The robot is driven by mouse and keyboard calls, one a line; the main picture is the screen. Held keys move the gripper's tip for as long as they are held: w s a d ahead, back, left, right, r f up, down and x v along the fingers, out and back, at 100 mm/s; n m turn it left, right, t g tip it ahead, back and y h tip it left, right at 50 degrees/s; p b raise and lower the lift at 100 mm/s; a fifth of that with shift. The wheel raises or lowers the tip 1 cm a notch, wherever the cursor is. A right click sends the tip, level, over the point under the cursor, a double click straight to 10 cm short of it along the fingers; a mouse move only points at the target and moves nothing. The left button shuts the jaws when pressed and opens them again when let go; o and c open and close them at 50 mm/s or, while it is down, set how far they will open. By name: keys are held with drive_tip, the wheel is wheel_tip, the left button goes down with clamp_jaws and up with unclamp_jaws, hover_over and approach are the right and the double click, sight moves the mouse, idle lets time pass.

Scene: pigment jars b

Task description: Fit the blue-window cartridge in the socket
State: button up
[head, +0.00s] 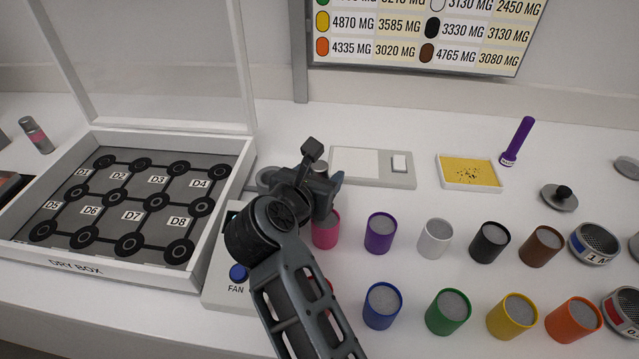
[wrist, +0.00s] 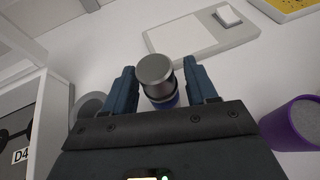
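The cartridge (wrist: 153,72) has a round metal cap, a dark collar and a blue band low on its side. It appears upright in the wrist view, between the two fingers of my gripper (wrist: 160,88). The fingers look wider apart than the cartridge, with narrow gaps beside it. What its lower end rests on is hidden. In the head view, my gripper (head: 324,170) is behind the pink jar, and only a bit of the metal cap shows. A grey round fitting (head: 267,178) lies left of the gripper; I cannot tell whether it is the socket.
A white dry box (head: 210,262) with raised lid stands left, beside a panel with a blue FAN button (head: 238,272). Jars stand in two rows at right, including a purple jar (head: 379,235). A flat scale (head: 400,180) lies behind. A pink-banded cartridge (head: 37,136) stands far left.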

drive_tip(key=c, duration=0.9)
drive_tip(key=shift+r, duration=0.2)
